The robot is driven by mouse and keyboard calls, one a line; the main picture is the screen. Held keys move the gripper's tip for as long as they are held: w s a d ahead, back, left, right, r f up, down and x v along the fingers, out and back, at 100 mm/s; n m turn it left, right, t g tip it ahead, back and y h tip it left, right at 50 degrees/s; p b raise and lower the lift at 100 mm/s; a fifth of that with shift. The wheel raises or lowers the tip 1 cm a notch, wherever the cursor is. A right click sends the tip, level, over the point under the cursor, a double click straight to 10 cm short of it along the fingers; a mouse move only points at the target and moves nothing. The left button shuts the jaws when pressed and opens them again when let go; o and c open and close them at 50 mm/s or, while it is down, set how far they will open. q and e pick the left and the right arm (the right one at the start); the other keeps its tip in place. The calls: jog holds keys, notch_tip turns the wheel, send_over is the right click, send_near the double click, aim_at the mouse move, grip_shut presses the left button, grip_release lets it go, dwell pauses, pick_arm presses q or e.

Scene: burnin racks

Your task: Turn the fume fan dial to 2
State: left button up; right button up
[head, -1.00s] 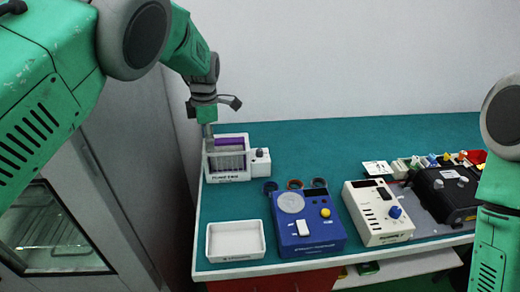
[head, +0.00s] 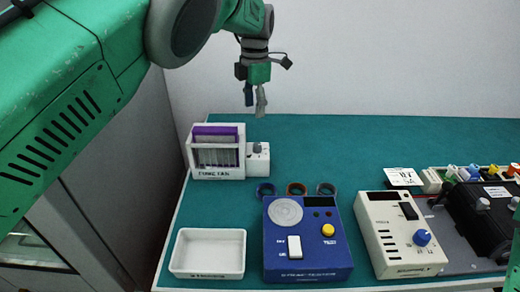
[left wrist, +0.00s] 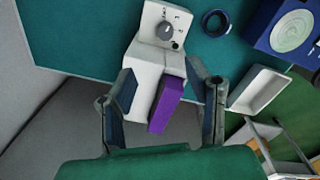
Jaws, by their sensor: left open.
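The white fume fan unit (head: 217,172) stands at the back left of the table, with a purple panel in its slotted top. Its grey dial (head: 257,149) sits on the small white box at its right side. In the left wrist view the dial (left wrist: 166,31) shows beyond the fingers, with small marks around it too small to read. My left gripper (head: 255,97) is open and empty, above and apart from the dial box. In the left wrist view its fingers (left wrist: 165,82) stand either side of the unit in the picture. My right gripper is not in view.
A white tray (head: 208,272), a blue device (head: 290,262) and a cream device (head: 388,238) stand along the front. Three small rings (head: 297,189) lie behind the blue device. A black machine (head: 490,215) is at right. The green tabletop (head: 380,140) behind is clear.

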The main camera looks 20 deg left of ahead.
pick_arm(q)
send_over(258, 145)
jog(key=f, duration=0.5)
jog(key=shift+s+d, duration=0.25)
jog(key=shift+d, duration=0.1)
jog(key=f, duration=0.2)
jog(key=a+f, duration=0.1)
jog(key=f, duration=0.2)
jog(key=f+p, duration=0.1)
jog(key=f, duration=0.2)
jog(key=shift+w+a, duration=0.25)
jog(key=shift+w, duration=0.05)
jog(key=shift+d, duration=0.5)
grip_shut()
jog(key=shift+a, duration=0.2)
